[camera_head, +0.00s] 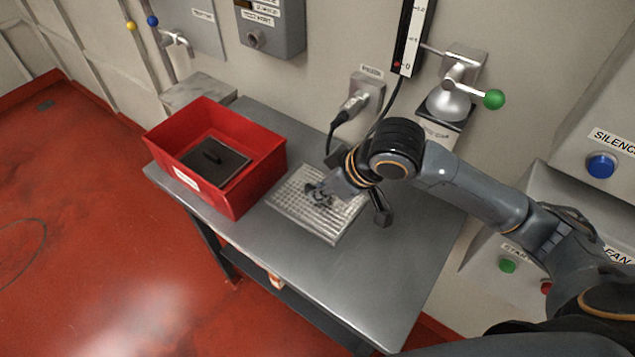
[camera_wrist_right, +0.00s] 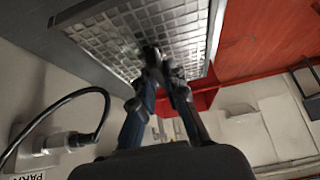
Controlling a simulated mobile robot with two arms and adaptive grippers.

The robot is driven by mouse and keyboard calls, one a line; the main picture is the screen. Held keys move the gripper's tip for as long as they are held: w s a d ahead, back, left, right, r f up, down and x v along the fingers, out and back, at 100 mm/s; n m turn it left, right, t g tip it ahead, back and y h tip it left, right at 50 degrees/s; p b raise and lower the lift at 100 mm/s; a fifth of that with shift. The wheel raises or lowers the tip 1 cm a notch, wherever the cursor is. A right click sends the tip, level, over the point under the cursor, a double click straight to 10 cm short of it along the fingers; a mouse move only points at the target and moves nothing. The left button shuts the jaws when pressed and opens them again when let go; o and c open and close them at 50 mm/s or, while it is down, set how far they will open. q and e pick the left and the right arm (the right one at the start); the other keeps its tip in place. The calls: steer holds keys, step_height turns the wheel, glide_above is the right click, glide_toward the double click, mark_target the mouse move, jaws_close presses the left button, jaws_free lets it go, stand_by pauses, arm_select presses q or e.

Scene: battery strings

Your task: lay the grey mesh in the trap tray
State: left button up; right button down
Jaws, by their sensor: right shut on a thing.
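The grey mesh (camera_head: 335,225) is a pale square grid panel at the middle of the metal table. It also shows large in the right wrist view (camera_wrist_right: 190,30). My right gripper (camera_head: 320,194) is over it with its fingers shut on the middle of the mesh, where they hide part of it. The fingers also show in the right wrist view (camera_wrist_right: 153,62). I cannot tell whether the mesh touches the table or is held just above it. I cannot make out which thing is the trap tray. My left gripper is not in view.
A black cable and plug (camera_head: 352,103) hang on the wall behind. The front of the table (camera_head: 340,290) is clear.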

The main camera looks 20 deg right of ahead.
mark_target(319, 179)
steer(key=w+f, duration=0.2)
steer(key=w+d+f, duration=0.1)
steer(key=w+f, duration=0.1)
steer(key=w, duration=0.1)
steer(key=w+f+p, duration=0.1)
steer(key=w+f, duration=0.1)
steer(key=shift+w+d, duration=0.25)
steer(key=shift+d, duration=0.15)
steer(key=shift+w+f, duration=0.3)
steer(key=shift+f, duration=0.2)
step_height(319, 179, down, 3)
steer(key=shift+w+d+p, duration=0.15)
steer(key=shift+p, duration=0.6)
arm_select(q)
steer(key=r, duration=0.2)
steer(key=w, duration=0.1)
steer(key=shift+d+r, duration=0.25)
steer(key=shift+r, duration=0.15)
arm_select(e)
steer(key=shift+f, duration=0.2)
steer(key=shift+f, duration=0.2)
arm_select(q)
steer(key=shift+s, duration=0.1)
arm_select(e)
steer(key=c, duration=1.4)
jaws_free()
